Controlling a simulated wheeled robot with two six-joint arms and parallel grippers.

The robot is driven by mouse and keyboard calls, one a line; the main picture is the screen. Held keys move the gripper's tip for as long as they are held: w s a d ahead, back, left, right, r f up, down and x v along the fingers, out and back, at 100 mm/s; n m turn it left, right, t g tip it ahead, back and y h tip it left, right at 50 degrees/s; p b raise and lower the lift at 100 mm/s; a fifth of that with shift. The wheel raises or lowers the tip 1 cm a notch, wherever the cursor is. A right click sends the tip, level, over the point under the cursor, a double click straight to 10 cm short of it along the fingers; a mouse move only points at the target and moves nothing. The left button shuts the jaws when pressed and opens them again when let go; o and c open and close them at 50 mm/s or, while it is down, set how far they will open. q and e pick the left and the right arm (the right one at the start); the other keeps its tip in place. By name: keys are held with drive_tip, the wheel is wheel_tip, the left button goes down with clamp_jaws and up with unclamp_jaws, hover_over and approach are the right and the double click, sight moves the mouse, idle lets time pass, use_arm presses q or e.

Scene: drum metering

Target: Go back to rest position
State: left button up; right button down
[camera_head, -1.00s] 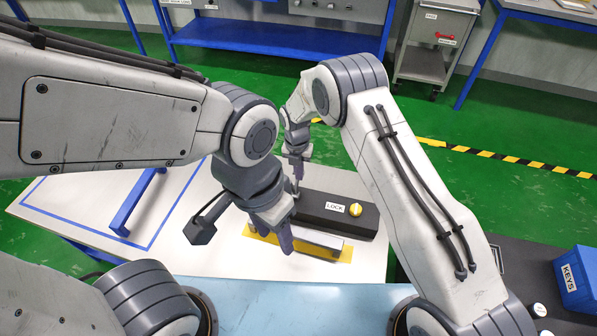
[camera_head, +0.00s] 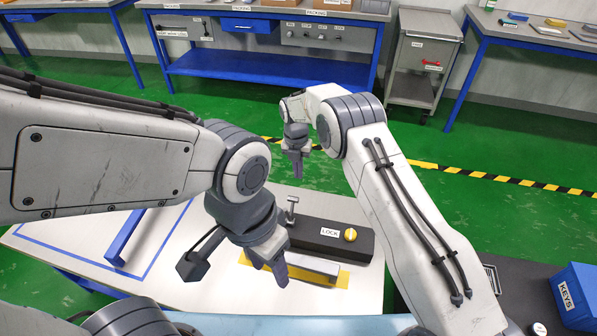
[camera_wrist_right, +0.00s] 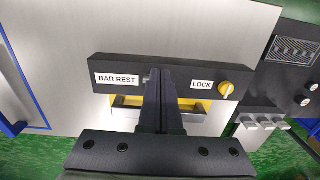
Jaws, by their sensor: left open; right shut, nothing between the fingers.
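My left gripper (camera_head: 268,267) is open and points down over the near side of the white table (camera_head: 160,285), in front of a black block (camera_head: 318,236). My right gripper (camera_head: 296,172) is shut and empty, raised beyond the block's far edge in the head view. In the right wrist view its closed fingers (camera_wrist_right: 162,100) cover the block's middle. The block carries BAR REST and LOCK labels and a yellow knob (camera_head: 350,235). A small grey T-shaped bar (camera_head: 291,208) stands upright at its left part. Both grippers are apart from the bar.
A blue rail (camera_head: 125,237) lies on the table's left. A yellow plate with a grey piece (camera_head: 314,263) lies before the block. A blue KEYS bin (camera_head: 577,292) stands at lower right. Workbenches (camera_head: 265,70) and a grey cabinet (camera_head: 421,65) stand behind green floor.

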drive_tip(key=shift+w+d, duration=0.1)
drive_tip(key=shift+w, duration=0.15)
idle(0.3)
drive_tip(key=s+a+r+m+p, duration=0.25)
drive_tip(key=s+r+m, duration=1.05)
drive_tip(key=s+r, duration=0.7)
drive_tip(key=s+d+r+m, duration=0.2)
drive_tip(key=s+d+m, duration=0.2)
drive_tip(key=s, duration=0.6)
drive_tip(key=s+d+r+m+y, duration=0.1)
drive_tip(key=s+d+r+m, duration=0.1)
drive_tip(key=s+m, duration=0.7)
drive_tip(key=shift+s+d+r+p, duration=0.2)
drive_tip(key=shift+s+d+p, duration=0.25)
drive_tip(key=shift+s+d, duration=0.5)
